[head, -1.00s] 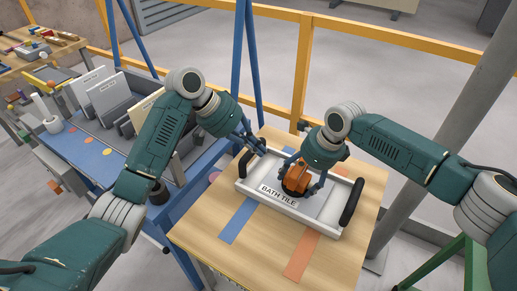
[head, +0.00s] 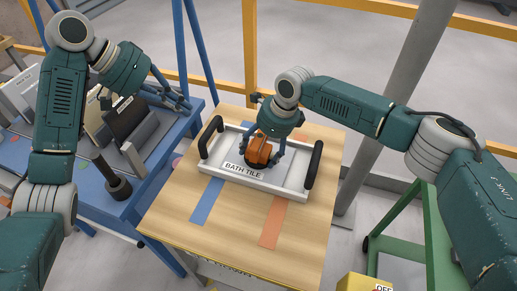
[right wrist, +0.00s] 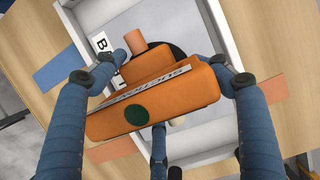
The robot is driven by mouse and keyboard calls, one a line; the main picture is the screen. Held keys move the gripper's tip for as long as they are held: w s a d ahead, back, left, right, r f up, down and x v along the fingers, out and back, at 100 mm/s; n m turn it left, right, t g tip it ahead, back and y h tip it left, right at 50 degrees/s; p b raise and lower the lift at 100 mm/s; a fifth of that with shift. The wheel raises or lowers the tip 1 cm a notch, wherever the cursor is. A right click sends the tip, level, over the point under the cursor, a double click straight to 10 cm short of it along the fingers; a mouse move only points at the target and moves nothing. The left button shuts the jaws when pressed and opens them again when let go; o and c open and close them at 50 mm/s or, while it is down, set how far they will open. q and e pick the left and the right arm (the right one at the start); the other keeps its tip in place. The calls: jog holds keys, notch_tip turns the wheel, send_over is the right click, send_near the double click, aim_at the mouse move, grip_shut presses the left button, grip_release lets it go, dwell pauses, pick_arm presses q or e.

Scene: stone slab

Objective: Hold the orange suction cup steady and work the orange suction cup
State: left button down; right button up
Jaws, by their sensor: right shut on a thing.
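The orange suction cup (head: 258,152) with a dark base stands in a white tray marked BATH TILE (head: 292,196), over a grey tile. In the right wrist view the cup's orange body (right wrist: 150,105) fills the middle, with a dark green round spot. My right gripper (head: 265,155) is shut on the suction cup; in the right wrist view its blue fingers (right wrist: 168,78) lie on both sides of it. My left gripper (head: 177,97) is open and empty, away from the tray, over the blue-framed bench. The cup's underside is hidden.
The tray has black handles (head: 313,168) and sits on a wooden table (head: 190,235) with a blue strip (head: 208,200) and an orange strip (head: 272,225). The blue bench (head: 112,207) at left holds slabs in slots. The table's front is clear.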

jog(key=shift+d+f, duration=0.2)
jog(key=o, duration=1.8)
jog(key=shift+w, duration=0.1)
jog(key=shift+r, duration=0.1)
jog(key=shift+r, duration=0.55)
jog(key=v, duration=1)
jog(key=shift+d+r, duration=0.25)
jog(key=shift+r, duration=0.05)
